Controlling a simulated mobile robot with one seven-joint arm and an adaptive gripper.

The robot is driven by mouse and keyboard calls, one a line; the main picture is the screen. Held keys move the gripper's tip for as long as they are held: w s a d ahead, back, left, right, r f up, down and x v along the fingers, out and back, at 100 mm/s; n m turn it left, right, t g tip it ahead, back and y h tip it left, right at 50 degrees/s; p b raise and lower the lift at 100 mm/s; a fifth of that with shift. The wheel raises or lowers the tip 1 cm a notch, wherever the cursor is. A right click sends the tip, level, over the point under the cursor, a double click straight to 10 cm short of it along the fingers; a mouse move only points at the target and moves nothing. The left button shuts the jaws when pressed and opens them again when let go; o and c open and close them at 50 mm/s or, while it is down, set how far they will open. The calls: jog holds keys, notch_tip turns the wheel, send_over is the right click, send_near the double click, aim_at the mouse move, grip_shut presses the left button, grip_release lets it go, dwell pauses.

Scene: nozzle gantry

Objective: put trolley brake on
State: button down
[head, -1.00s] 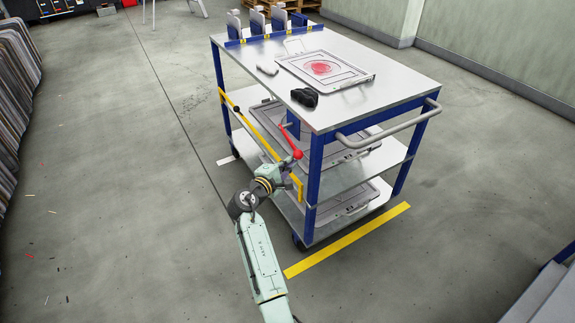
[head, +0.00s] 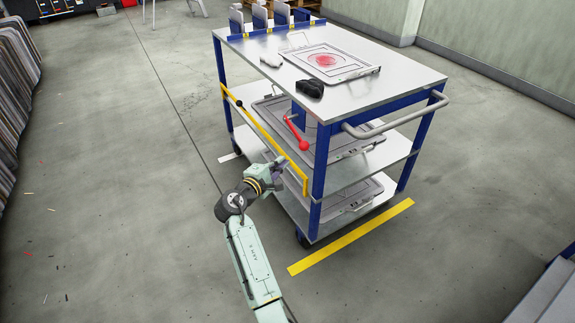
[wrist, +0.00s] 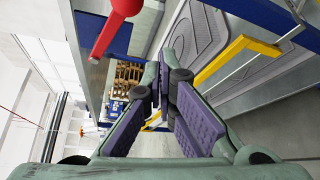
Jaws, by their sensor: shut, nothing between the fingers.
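The trolley (head: 330,107) is a blue-framed cart with grey shelves. A red lever with a round red knob (head: 304,145) is at its near left side, sloping down toward the knob. The knob also shows at the top of the wrist view (wrist: 126,6), with the red shaft running down-left from it. A yellow bar (head: 262,131) runs along the trolley's left side and also shows in the wrist view (wrist: 222,60). My gripper (head: 283,163) is shut and empty, below and left of the knob, close to the yellow bar. Its purple pads (wrist: 161,92) meet in the wrist view, apart from the knob.
A framed tray (head: 345,72) and a black object (head: 310,88) lie on the top shelf. A grey push handle (head: 395,120) sticks out at the trolley's right end. A yellow floor stripe (head: 350,237) lies at its foot. Floor to the left is open.

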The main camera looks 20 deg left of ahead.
jog(key=s, duration=0.1)
jog(key=s+a+r, duration=0.2)
jog(key=shift+s+a+r, duration=0.2)
jog(key=shift+s+r, duration=0.05)
jog(key=shift+s, duration=0.1)
